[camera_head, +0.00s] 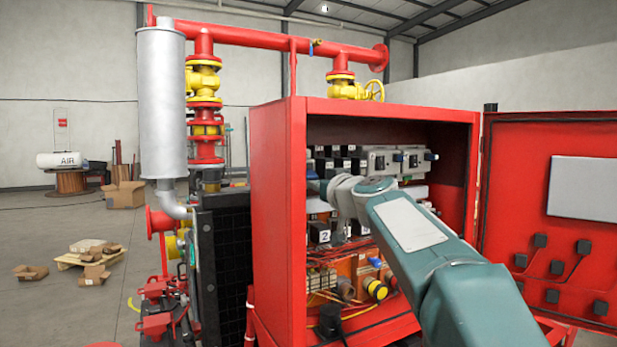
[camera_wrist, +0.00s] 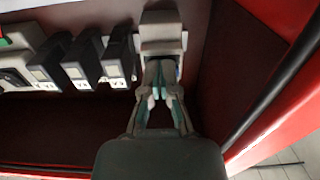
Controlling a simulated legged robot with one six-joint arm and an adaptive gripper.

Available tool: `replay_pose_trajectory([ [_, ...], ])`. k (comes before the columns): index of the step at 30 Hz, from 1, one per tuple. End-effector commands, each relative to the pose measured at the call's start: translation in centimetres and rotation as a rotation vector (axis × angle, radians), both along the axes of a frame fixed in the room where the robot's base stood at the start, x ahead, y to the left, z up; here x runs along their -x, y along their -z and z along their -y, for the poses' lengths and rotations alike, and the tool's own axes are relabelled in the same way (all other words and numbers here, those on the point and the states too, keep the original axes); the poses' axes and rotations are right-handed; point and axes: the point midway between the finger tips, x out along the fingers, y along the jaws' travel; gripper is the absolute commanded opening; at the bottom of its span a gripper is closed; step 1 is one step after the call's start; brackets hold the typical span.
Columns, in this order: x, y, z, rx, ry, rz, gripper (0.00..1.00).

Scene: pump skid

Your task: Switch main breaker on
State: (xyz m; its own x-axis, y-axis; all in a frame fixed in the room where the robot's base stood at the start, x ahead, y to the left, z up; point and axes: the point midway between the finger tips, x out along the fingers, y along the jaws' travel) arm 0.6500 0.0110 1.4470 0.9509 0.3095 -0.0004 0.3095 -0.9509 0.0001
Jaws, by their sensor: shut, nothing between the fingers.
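The open red cabinet (camera_head: 275,190) holds rows of electrical devices, and my arm reaches into it. In the wrist view, my gripper (camera_wrist: 159,93) has its fingertips together and empty, right at a grey block-shaped device (camera_wrist: 162,30) at the end of a row. The fingers cover part of its lower front, so I cannot tell if they touch it or how its lever stands. No label on it is readable, so I cannot confirm it is the main breaker. In the head view, my gripper's fingertips are hidden or too small to make out.
Dark modules (camera_wrist: 83,66) stand in a row left of the gripper. A red cabinet wall (camera_wrist: 265,75) is close on the right. In the head view, grey switch boxes (camera_head: 381,161) sit on the upper row, and the cabinet door (camera_head: 535,185) stands open at right.

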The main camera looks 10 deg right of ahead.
Motion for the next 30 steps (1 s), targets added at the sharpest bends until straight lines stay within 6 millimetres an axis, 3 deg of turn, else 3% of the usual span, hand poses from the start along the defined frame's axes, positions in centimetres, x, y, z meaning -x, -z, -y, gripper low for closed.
replay_pose_trajectory([
  [30,-0.1,-2.5,0.0,-0.001,0.000,-0.001,0.00],
])
